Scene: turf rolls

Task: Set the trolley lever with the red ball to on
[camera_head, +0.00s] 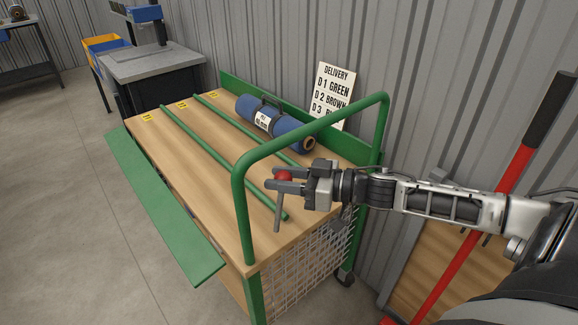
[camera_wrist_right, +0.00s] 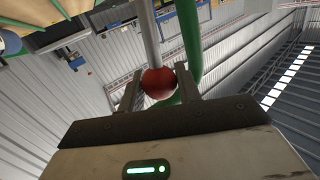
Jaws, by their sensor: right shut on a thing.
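The trolley (camera_head: 262,262) has a wooden deck, green rails and a green hoop handle (camera_head: 240,200). Its lever is a grey rod (camera_head: 278,217) with a red ball (camera_head: 285,176) at its top end, by the near right end of the trolley. My right gripper (camera_head: 280,180) is shut on the red ball, coming in from the right through the hoop handle's area. In the right wrist view the red ball (camera_wrist_right: 158,83) sits between the two fingers, with the grey rod (camera_wrist_right: 149,35) leading away from it. The lever's on and off marks cannot be seen. My left gripper is not in view.
A blue roll (camera_head: 270,122) with a label lies on the deck. A green side flap (camera_head: 160,205) hangs along the left edge. A delivery sign (camera_head: 332,95) stands at the wall behind. A red-handled tool (camera_head: 470,245) leans at the right. The floor at left is clear.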

